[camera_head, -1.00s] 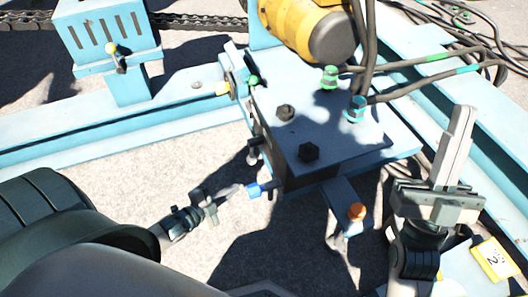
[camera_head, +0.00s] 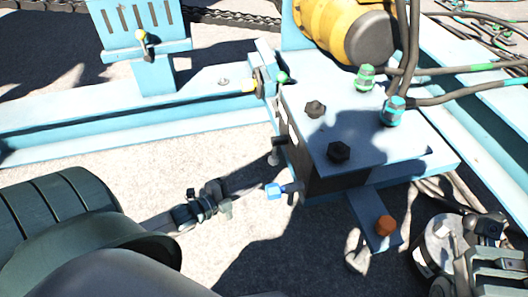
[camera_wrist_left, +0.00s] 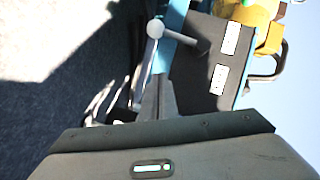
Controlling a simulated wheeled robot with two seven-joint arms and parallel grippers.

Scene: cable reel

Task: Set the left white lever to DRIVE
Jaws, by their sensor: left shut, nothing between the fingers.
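The machine block (camera_head: 375,140) has several small levers on its left side. A pale knob (camera_head: 273,159) sits there below a black one, partly shaded; a blue-knobbed lever (camera_head: 274,191) is nearer me. My left gripper (camera_head: 255,190) is shut and empty, its tips just left of the blue knob; I cannot tell whether they touch. In the left wrist view, a white ball-ended lever (camera_wrist_left: 155,28) stands just beyond the shut fingertips (camera_wrist_left: 158,80), apart from them. White labels (camera_wrist_left: 230,38) are unreadable. My right gripper (camera_head: 485,250) is at the lower right, cut off by the frame.
A yellow motor (camera_head: 335,25) and thick hoses (camera_head: 408,50) are behind the block. A blue beam (camera_head: 130,115) runs left, with a slotted blue box (camera_head: 135,30) beyond it. Open ground lies left of the block.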

